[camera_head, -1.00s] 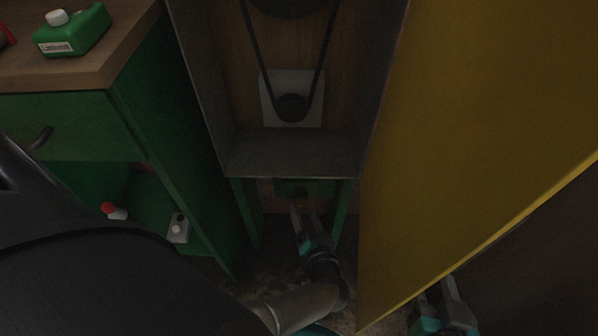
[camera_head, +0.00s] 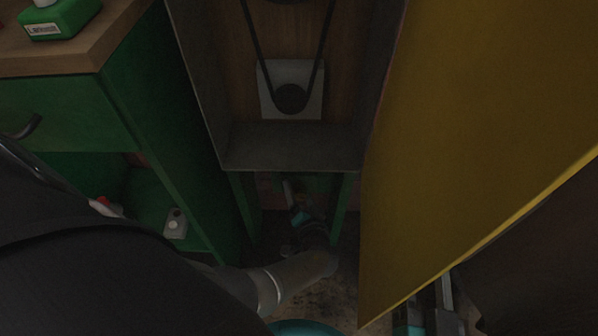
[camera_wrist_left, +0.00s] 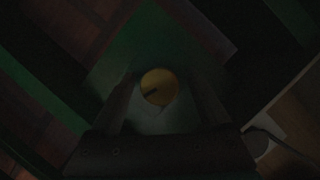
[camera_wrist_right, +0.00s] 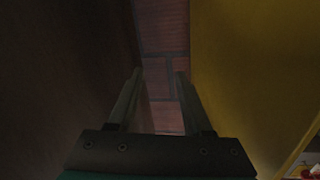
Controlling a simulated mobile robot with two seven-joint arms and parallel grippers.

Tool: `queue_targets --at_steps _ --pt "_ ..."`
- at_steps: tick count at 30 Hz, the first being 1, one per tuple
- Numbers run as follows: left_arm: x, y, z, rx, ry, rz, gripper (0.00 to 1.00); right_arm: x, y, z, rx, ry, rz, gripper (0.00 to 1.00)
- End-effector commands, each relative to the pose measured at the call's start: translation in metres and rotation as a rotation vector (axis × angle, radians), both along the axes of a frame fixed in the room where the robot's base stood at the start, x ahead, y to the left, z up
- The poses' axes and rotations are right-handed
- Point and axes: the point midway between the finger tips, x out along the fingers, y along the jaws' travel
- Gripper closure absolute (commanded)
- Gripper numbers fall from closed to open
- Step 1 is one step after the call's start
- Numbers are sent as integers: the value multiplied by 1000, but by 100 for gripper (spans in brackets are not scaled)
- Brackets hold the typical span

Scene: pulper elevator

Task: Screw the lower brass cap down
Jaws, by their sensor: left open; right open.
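The lower brass cap (camera_wrist_left: 159,87) shows in the left wrist view as a round yellow disc with a dark mark, on a green surface (camera_wrist_left: 150,45). My left gripper (camera_wrist_left: 162,100) is open, with one finger on each side of the cap; whether they touch it I cannot tell. In the head view my left gripper (camera_head: 290,192) reaches under the grey housing, between the green legs, and the cap is hidden there. My right gripper (camera_wrist_right: 156,90) is open and empty, between a dark surface and the yellow panel; it also shows in the head view (camera_head: 430,290).
The grey housing (camera_head: 290,148) with a belt and pulley (camera_head: 291,98) stands above my left gripper. A large yellow panel (camera_head: 470,130) closes off the right side. A green cabinet (camera_head: 165,130) stands at the left, with a green canister (camera_head: 58,20) on its top.

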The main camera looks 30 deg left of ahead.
Motion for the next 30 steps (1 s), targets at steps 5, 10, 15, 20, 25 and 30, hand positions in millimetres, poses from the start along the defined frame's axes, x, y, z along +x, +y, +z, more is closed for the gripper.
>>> queue_targets --at_steps 5,10,15,20,25,30 --pt "0 0 0 0 0 0 26 0 0 0 0 1 0 50" --pt "0 0 0 1 1 0 45 0 0 0 -1 2 0 50" --pt "0 0 0 1 1 0 64 0 0 0 -1 2 0 50" --pt "0 0 0 1 1 0 82 0 0 -1 -1 3 1 50" --pt "0 0 0 0 1 -1 100 0 0 -1 -1 3 1 50" --pt "0 -1 0 11 9 -2 100 0 0 -1 -1 3 1 50"
